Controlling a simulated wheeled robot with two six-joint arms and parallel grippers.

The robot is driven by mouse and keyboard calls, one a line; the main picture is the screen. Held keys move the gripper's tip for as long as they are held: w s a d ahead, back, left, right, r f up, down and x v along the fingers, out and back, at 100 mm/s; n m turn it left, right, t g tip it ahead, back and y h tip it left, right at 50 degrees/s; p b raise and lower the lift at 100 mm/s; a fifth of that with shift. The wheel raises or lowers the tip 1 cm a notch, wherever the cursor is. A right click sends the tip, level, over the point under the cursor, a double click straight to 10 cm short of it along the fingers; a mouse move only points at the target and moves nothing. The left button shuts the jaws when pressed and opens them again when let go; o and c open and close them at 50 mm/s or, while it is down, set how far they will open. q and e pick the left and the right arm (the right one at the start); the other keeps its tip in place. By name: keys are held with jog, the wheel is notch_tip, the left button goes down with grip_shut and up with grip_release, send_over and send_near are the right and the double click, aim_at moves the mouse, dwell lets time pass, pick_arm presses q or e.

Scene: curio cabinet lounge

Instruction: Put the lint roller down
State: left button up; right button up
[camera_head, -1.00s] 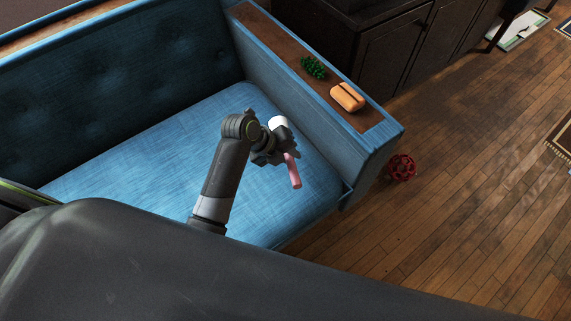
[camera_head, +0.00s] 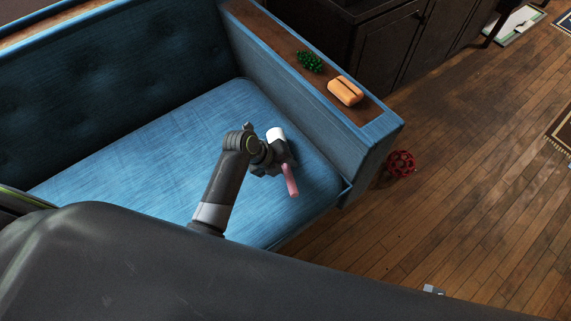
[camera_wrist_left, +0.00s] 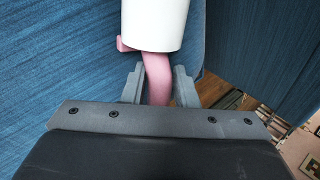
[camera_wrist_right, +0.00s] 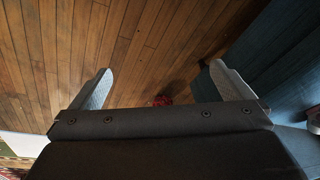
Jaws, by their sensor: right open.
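The lint roller has a white roll and a pink handle (camera_head: 290,181). It is over the blue sofa seat (camera_head: 140,170), near the right end; I cannot tell whether it touches the cushion. My left gripper (camera_head: 279,168) is shut on the pink handle. In the left wrist view, the handle (camera_wrist_left: 158,80) runs between the two fingers (camera_wrist_left: 158,88), with the white roll (camera_wrist_left: 155,22) beyond them. My right gripper (camera_wrist_right: 163,85) is open and empty over the wooden floor in the right wrist view.
The sofa's right armrest has a wooden top (camera_head: 270,35) holding a green beaded cluster (camera_head: 310,61) and an orange bun-like object (camera_head: 345,91). A red valve wheel (camera_head: 401,163) lies on the floor beside the sofa. A dark cabinet (camera_head: 385,45) stands behind. The seat's left part is clear.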

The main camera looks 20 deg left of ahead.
pick_arm(q)
jog(key=o, duration=0.3)
jog(key=shift+r, duration=0.1)
jog(key=shift+a+r, duration=0.1)
jog(key=shift+r, duration=0.2)
jog(key=p+v, duration=0.3)
jog(key=v, duration=0.8)
jog(key=shift+a+r, duration=0.15)
jog(key=shift+r, duration=0.05)
pick_arm(e)
jog(key=shift+g+h, duration=0.4)
jog(key=shift+g, duration=0.5)
jog(key=s+f, duration=0.1)
jog(key=s+d+f, duration=0.1)
jog(key=f, duration=0.1)
jog(key=shift+f, duration=0.2)
pick_arm(q)
jog(key=shift+s, duration=0.15)
